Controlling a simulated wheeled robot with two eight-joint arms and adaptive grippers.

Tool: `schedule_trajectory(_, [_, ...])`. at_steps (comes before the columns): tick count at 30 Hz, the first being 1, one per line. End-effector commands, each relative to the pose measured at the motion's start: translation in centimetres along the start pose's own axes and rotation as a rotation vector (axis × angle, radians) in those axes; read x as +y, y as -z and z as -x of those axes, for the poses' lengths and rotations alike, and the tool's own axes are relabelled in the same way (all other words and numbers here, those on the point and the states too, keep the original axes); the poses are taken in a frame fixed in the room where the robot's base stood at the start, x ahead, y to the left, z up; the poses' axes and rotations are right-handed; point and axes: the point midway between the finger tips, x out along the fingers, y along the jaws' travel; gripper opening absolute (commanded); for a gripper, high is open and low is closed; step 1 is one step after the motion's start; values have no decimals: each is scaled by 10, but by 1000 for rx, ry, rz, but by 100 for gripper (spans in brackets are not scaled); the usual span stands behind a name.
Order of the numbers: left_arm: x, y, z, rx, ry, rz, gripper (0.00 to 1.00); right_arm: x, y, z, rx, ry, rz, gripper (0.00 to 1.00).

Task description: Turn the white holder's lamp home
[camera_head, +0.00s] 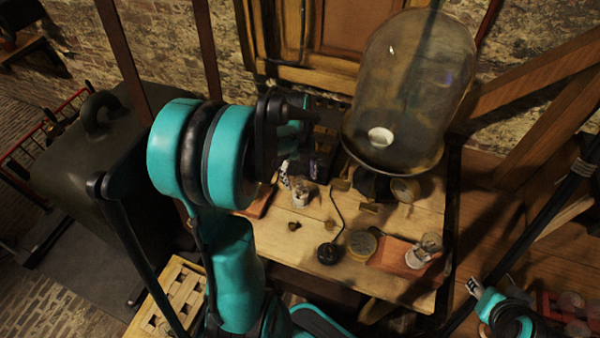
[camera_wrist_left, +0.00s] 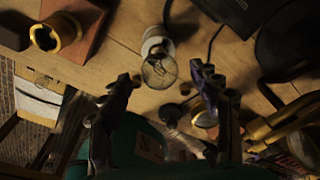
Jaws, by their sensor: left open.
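In the left wrist view the white holder (camera_wrist_left: 154,43) stands on the wooden table, with a clear glass lamp (camera_wrist_left: 159,71) at it, nearer the camera. Whether the lamp is fully seated cannot be told. My left gripper (camera_wrist_left: 164,82) is open, with one finger on each side of the lamp and visible gaps; I see no grip on it.
A large glass bell jar (camera_head: 415,85) stands at the back right. A black puck (camera_head: 328,253) with a cable, a round tan disc (camera_head: 362,245) and a reddish board (camera_head: 391,257) with a glass piece (camera_head: 424,250) lie in front. A brass ring (camera_wrist_left: 70,34) shows in the wrist view.

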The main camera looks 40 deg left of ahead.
Motion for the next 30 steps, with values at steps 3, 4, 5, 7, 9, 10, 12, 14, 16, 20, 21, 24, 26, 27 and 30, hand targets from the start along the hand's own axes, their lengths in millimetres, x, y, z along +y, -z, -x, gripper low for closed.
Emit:
schedule_trajectory(3, [0,0,8,0,0,1,63,0,0,0,0,0,0,40])
schedule_trajectory(4, [0,0,13,0,0,1,63,0,0,0,0,0,0,40])
schedule_trajectory(5, [0,0,17,0,0,1,63,0,0,0,0,0,0,40])
schedule_trajectory(7, [0,0,31,0,0,1,63,0,0,0,0,0,0,40])
schedule_trajectory(9, [0,0,47,0,0,1,63,0,0,0,0,0,0,40])
schedule_trajectory(10, [0,0,54,0,0,1,63,0,0,0,0,0,0,40])
schedule_trajectory(12, [0,0,69,0,0,1,63,0,0,0,0,0,0,40])
schedule_trajectory(14, [0,0,82,0,0,1,63,0,0,0,0,0,0,40])
schedule_trajectory(16, [0,0,94,0,0,0,63,0,0,0,0,0,0,40])
schedule_trajectory(20, [0,0,111,0,0,0,63,0,0,0,0,0,0,40])
schedule_trajectory(21, [0,0,114,0,0,0,63,0,0,0,0,0,0,40])
schedule_trajectory(24, [0,0,119,0,0,0,63,0,0,0,0,0,0,40])
schedule_trajectory(26, [0,0,119,0,0,0,63,0,0,0,0,0,0,40])
schedule_trajectory(27, [0,0,120,0,0,0,63,0,0,0,0,0,0,40])
schedule_trajectory(30, [0,1,119,-2,1,4,63,0,0,0,0,0,0,40])
